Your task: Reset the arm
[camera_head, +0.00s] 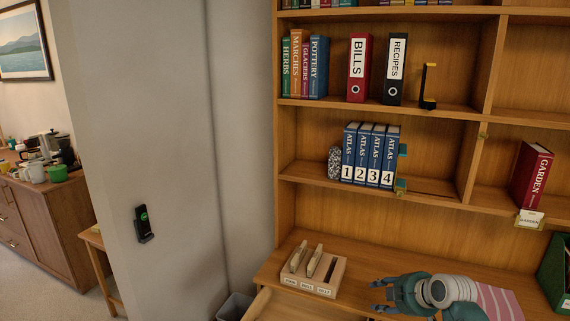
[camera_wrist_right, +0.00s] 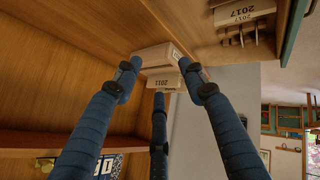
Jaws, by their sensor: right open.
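My right gripper (camera_head: 376,294) is low over the wooden desk, at the bottom of the head view, with its fingers pointing left and spread apart. In the right wrist view its blue fingers (camera_wrist_right: 160,82) are open. A pale block labelled 2011 (camera_wrist_right: 160,55) shows beyond the fingertips; I see no grip on it. In the head view a wooden slotted rack (camera_head: 325,285) with small labels stands on the desk, left of the gripper and apart from it. It holds upright pale pieces (camera_head: 314,261). My left gripper is out of view.
Above the desk, shelves hold blue atlases (camera_head: 370,155), a red bills binder (camera_head: 358,68), a recipes binder (camera_head: 395,68) and a garden book (camera_head: 531,176). A dark green box (camera_head: 554,270) stands at the desk's right end. A drawer (camera_head: 285,304) shows below the rack.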

